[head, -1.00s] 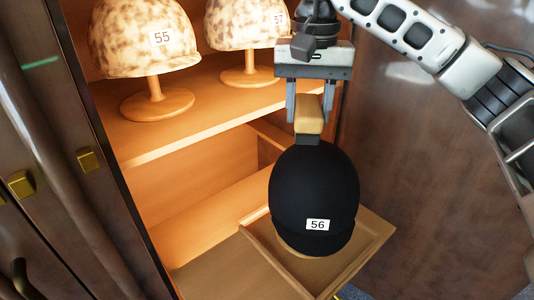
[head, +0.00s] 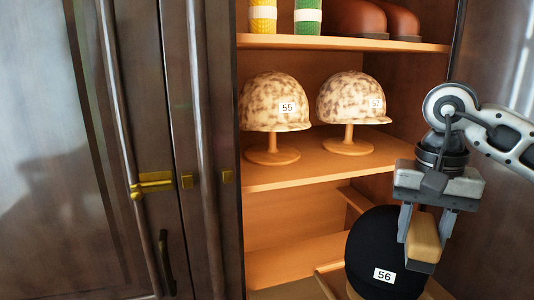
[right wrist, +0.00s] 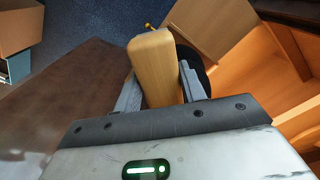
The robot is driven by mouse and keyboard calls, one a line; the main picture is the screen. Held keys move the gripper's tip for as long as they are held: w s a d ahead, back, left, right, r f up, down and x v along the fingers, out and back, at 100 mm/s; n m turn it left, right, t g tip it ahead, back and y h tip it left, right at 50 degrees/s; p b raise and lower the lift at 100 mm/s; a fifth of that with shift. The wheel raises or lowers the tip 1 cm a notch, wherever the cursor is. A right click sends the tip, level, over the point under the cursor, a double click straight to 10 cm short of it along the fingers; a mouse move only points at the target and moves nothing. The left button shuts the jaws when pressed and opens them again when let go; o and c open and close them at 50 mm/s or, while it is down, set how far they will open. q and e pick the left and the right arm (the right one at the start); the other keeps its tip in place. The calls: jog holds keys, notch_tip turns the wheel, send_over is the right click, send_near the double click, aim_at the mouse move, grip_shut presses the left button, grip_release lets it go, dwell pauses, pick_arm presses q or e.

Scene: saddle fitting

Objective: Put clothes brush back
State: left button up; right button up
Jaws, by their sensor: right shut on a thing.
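The clothes brush (head: 425,238), a pale wooden block with a dark underside, is held in my right gripper (head: 424,232). In the right wrist view its wooden back (right wrist: 156,68) sits between the two fingers. In the head view the brush overlaps the right side of a black riding cap (head: 368,240) labelled 56. I cannot tell whether they touch. The cap's right side is partly hidden by the gripper and brush. My left gripper is out of view.
The open cabinet holds speckled caps 55 (head: 270,112) and 57 (head: 352,105) on wooden stands. A closed dark door (head: 100,150) with brass fittings is at left. Black cap 56 stands low, over a pull-out tray.

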jog(key=shift+n, duration=0.6)
jog(key=f, duration=0.1)
jog(key=a+f, duration=0.1)
jog(key=f, duration=0.3)
jog(key=shift+w+a, duration=0.15)
jog(key=shift+w, duration=0.1)
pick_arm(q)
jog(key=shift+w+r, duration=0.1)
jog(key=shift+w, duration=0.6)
pick_arm(e)
jog(key=s+a+f+n, duration=0.3)
jog(key=s+a+f, duration=0.1)
jog(key=f, duration=0.6)
jog(key=shift+s+n, duration=0.3)
jog(key=shift+s, duration=0.4)
